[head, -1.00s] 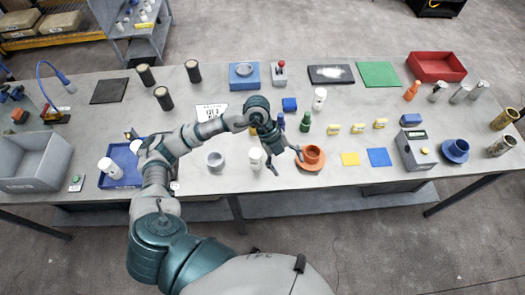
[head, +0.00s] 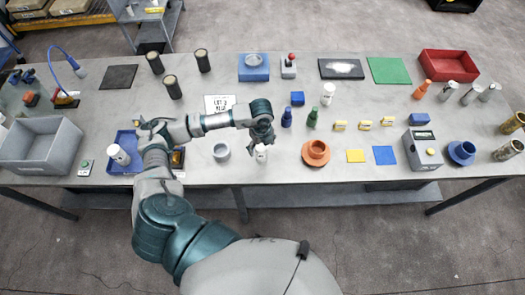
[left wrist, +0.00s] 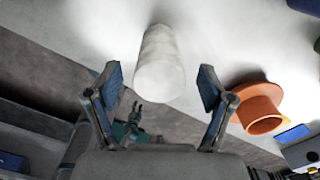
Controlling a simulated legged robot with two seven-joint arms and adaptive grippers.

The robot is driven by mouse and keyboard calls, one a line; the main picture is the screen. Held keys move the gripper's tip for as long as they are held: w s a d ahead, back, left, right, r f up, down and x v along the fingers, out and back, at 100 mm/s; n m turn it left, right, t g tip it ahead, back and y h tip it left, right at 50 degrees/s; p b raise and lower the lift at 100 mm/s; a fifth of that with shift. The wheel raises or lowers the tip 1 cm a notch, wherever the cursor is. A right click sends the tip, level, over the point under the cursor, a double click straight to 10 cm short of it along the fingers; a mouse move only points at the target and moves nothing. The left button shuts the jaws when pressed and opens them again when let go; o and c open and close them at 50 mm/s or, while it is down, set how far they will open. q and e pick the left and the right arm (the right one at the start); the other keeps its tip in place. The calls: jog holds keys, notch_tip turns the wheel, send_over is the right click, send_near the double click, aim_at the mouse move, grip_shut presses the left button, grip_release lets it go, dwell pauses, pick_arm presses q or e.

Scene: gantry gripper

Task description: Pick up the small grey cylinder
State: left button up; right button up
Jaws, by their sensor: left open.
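A small pale grey-white cylinder (head: 261,153) stands near the front edge of the table. In the left wrist view the cylinder (left wrist: 159,65) shows large, its near end just beyond and between my open fingers.
Blue and green bottles (head: 312,118) stand behind. A blue tray (head: 124,168) with a white cylinder lies left.

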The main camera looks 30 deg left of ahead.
pick_arm(q)
jog(key=f, duration=0.1)
jog(key=f+p, duration=0.1)
jog(key=f, duration=0.2)
jog(key=shift+a+f, duration=0.3)
jog(key=shift+f, duration=0.1)
jog(key=shift+d+f, duration=0.1)
jog(key=shift+f, duration=0.15)
jog(key=shift+d, duration=0.2)
jog(key=shift+d, duration=0.15)
jog(key=c, duration=1.4)
jog(key=shift+a, duration=0.25)
grip_shut()
